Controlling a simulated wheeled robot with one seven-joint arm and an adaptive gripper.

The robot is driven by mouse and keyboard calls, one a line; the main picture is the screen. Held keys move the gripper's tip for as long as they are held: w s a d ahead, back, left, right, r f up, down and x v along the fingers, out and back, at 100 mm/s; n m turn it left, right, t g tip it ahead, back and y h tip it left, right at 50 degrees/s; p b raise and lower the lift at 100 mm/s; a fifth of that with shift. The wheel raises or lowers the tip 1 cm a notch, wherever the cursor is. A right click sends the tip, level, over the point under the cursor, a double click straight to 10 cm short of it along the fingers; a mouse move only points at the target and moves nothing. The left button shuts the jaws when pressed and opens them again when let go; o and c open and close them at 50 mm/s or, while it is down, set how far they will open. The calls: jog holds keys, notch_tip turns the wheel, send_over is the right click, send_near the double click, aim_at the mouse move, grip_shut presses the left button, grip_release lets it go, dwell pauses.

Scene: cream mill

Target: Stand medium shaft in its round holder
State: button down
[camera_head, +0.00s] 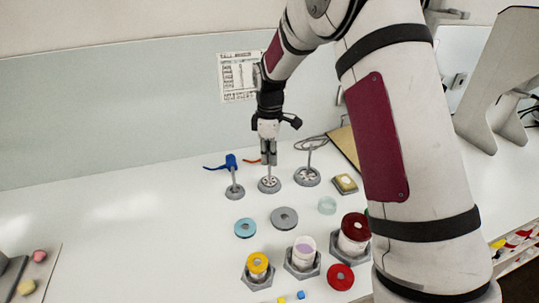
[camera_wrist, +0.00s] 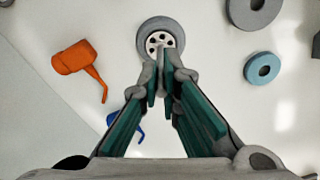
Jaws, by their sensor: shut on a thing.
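My gripper (camera_head: 268,158) is shut on a thin grey shaft (camera_head: 269,173), upright, directly above the middle round holder. The fingers hide most of the shaft. This holder (camera_head: 270,186) is a grey disc with holes around its centre. The shaft's lower end meets the holder's middle in the picture; I cannot tell whether it is seated. In the wrist view, the closed fingertips (camera_wrist: 162,88) lie just below the same holder (camera_wrist: 148,32), and the shaft is largely hidden between them.
Shafts stand in a left holder (camera_head: 234,192) and a right holder (camera_head: 307,177). A blue tool (camera_head: 231,160) is close behind the left shaft; an orange tool (camera_wrist: 75,57) lies nearby. In front are a blue ring (camera_head: 245,228), a grey ring (camera_head: 284,218) and several capped containers.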

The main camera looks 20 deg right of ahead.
jog(key=shift+f, duration=0.6)
dwell(0.3)
jog(key=c, duration=1.2)
grip_release()
jog(key=shift+o, duration=0.2)
jog(key=shift+r+p, duration=0.4)
jog(key=shift+r, duration=3.1)
